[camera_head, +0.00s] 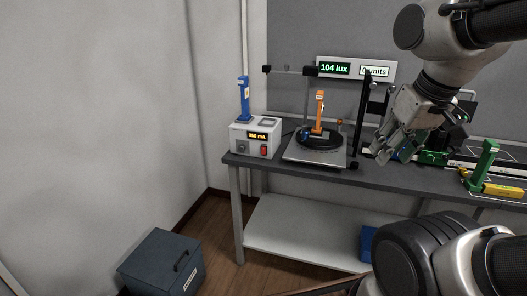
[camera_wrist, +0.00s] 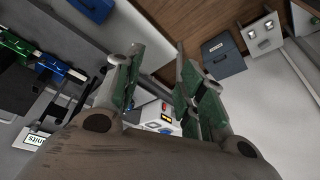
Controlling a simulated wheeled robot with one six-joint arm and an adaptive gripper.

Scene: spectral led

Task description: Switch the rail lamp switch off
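A white box (camera_head: 255,139) with a lit amber display reading about 350 mA stands at the left end of the bench. A red switch (camera_head: 264,150) is on its front beside a dark knob (camera_head: 242,146). I see no label naming the rail lamp switch, and the red switch's position is too small to tell. In the wrist view my gripper (camera_wrist: 158,82) is open and empty.
A round black stage with an orange post (camera_head: 319,112) stands right of the box. A sign (camera_head: 334,69) reads 104 lux. A dark cabinet (camera_head: 163,262) is on the floor left of the bench.

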